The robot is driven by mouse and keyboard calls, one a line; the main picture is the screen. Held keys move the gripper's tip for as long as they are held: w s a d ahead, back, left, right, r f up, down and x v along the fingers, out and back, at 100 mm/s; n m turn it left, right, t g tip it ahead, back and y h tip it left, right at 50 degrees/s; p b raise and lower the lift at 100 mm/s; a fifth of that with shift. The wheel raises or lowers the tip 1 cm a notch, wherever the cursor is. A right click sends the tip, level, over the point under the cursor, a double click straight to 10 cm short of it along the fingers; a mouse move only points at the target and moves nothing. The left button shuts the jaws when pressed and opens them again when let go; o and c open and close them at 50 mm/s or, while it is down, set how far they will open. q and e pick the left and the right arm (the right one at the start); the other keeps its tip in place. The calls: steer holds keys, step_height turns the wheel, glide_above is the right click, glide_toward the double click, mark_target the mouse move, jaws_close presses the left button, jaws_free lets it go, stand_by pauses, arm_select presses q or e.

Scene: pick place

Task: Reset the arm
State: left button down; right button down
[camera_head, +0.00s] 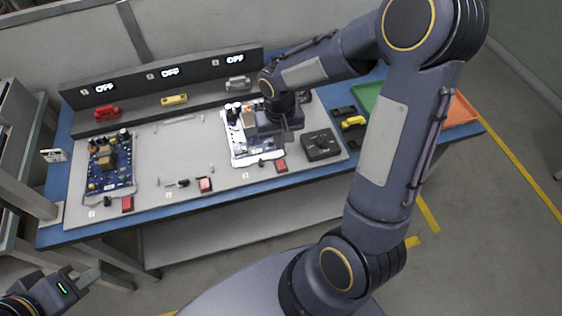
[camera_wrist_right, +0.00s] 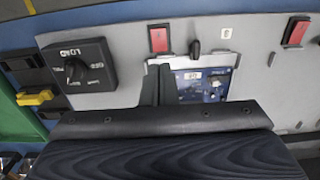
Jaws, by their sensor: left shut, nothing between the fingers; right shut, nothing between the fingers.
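My right arm reaches across the bench from the right in the head view. Its gripper (camera_head: 290,128) is shut and empty above the right-hand circuit board (camera_head: 238,148) and hides part of it. In the right wrist view the shut fingers (camera_wrist_right: 157,84) show in front of that board (camera_wrist_right: 208,84), below a red switch (camera_wrist_right: 159,39); contact cannot be told. My left gripper (camera_head: 88,278) is shut and empty at the lower left of the head view, in front of the bench and away from it.
A second board (camera_head: 110,165) lies at the bench's left. A black dial box (camera_head: 321,145) stands right of my right gripper, near green (camera_head: 366,96) and orange (camera_head: 461,110) trays. A panel (camera_head: 160,75) with several "OFF" displays runs along the back. The bench middle is mostly clear.

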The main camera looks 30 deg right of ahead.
stand_by(0.3)
steer(key=s+a+r+t+y, duration=0.2)
steer(key=s+r, duration=0.4)
steer(key=s, duration=0.2)
steer(key=s+a+r+n+t+y, duration=0.1)
steer(key=s+a+r+t, duration=0.1)
steer(key=s+r, duration=0.5)
steer(key=shift+s+r+t+y, duration=0.25)
steer(key=shift+s+t+y, duration=0.15)
steer(key=shift+s+t, duration=0.5)
